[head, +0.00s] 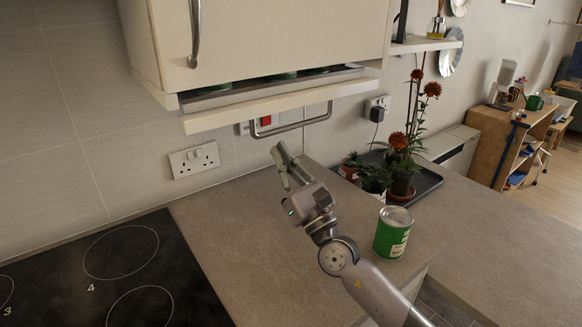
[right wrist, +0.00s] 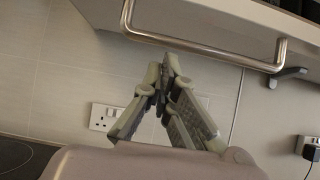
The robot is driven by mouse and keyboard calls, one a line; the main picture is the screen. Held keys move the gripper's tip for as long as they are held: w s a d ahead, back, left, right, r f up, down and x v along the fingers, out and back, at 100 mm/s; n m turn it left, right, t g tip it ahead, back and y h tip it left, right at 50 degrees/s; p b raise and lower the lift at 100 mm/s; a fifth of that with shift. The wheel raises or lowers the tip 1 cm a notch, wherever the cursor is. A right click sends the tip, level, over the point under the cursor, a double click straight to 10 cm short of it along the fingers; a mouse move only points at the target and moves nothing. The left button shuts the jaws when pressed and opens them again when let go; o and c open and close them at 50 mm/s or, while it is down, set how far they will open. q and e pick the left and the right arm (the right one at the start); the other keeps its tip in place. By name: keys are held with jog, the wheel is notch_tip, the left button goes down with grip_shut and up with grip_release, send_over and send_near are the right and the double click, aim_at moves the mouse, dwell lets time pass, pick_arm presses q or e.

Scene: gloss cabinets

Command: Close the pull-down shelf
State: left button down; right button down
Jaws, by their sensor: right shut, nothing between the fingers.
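The pull-down shelf (head: 280,105) hangs a little below the cream wall cabinet (head: 260,40), with a gap between them. Green-topped items show inside that gap. A metal bar handle (head: 292,127) hangs under the shelf front; it also shows across the top of the right wrist view (right wrist: 200,50). My right gripper (head: 279,152) is shut and empty, just below the handle and apart from it in the head view. In the right wrist view its fingertips (right wrist: 167,68) meet just under the bar. My left gripper is not in view.
A green can (head: 392,232) stands on the counter (head: 240,230) beside my right arm. Potted red flowers (head: 402,165) stand on a dark tray (head: 425,180) behind it. A black hob (head: 110,275) is at the left. Sockets (head: 194,160) are on the tiled wall.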

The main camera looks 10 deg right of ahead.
jog(key=shift+w+a+r, duration=0.2)
jog(key=shift+w+r, duration=0.15)
jog(key=shift+w, duration=0.05)
notch_tip(320, 180, up, 6)
jog(key=p, duration=0.4)
jog(key=shift+d, duration=0.1)
jog(key=shift+f, duration=0.15)
